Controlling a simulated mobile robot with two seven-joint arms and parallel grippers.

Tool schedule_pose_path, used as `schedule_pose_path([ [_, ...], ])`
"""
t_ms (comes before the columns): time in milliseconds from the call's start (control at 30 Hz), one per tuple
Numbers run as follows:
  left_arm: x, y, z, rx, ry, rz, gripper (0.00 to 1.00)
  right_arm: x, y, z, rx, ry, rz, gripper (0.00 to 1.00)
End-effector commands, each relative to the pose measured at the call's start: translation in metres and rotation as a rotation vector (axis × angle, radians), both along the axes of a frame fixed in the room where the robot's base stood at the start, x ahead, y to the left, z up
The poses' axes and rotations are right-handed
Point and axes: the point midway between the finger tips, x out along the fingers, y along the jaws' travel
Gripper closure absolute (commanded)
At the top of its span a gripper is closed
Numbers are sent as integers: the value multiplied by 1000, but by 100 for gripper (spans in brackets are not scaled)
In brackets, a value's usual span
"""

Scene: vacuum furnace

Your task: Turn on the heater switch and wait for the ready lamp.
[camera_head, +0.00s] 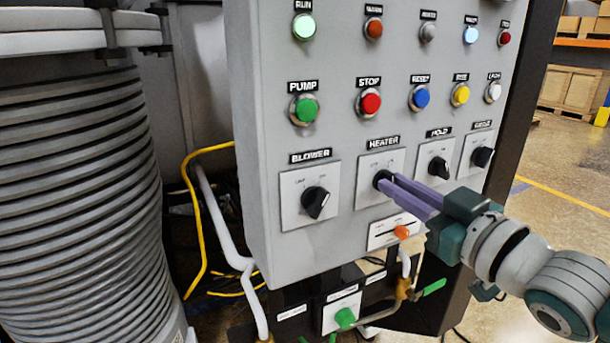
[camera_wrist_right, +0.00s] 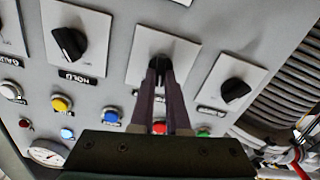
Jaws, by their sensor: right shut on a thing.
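The heater switch (camera_head: 382,177) is a black rotary knob on a white plate under the HEATER label, on the grey control panel (camera_head: 335,235). My right gripper (camera_head: 388,184) has its two purple fingers closed around this knob, and they hide most of it, so its angle is hard to tell. In the right wrist view the fingers (camera_wrist_right: 159,66) meet at the knob on its plate (camera_wrist_right: 178,45). In the top lamp row, the green RUN lamp (camera_head: 304,26) and a pale blue-white lamp (camera_head: 471,35) look bright; the latter's label is too small to read surely. My left gripper is out of view.
The blower knob (camera_head: 316,202) and hold knob (camera_head: 438,167) flank the heater switch. Push buttons, including a red STOP (camera_head: 369,102), sit above. An orange handle (camera_head: 402,232) sits close below my gripper. A ribbed column (camera_head: 80,190) stands left; floor is open at right.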

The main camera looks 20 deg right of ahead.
Motion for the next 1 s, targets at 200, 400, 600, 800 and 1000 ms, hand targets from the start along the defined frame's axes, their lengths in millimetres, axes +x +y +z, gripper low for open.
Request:
schedule_pose_path([
  [200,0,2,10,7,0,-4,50,0,-1,1,203,18,0,100],
  [400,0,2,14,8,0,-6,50,0,-2,0,387,33,0,100],
  [600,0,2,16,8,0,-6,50,0,-3,-1,544,46,0,100],
  [800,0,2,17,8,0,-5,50,0,-4,-1,656,53,0,100],
  [1000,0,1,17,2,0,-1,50,0,-4,-1,722,59,0,100],
])
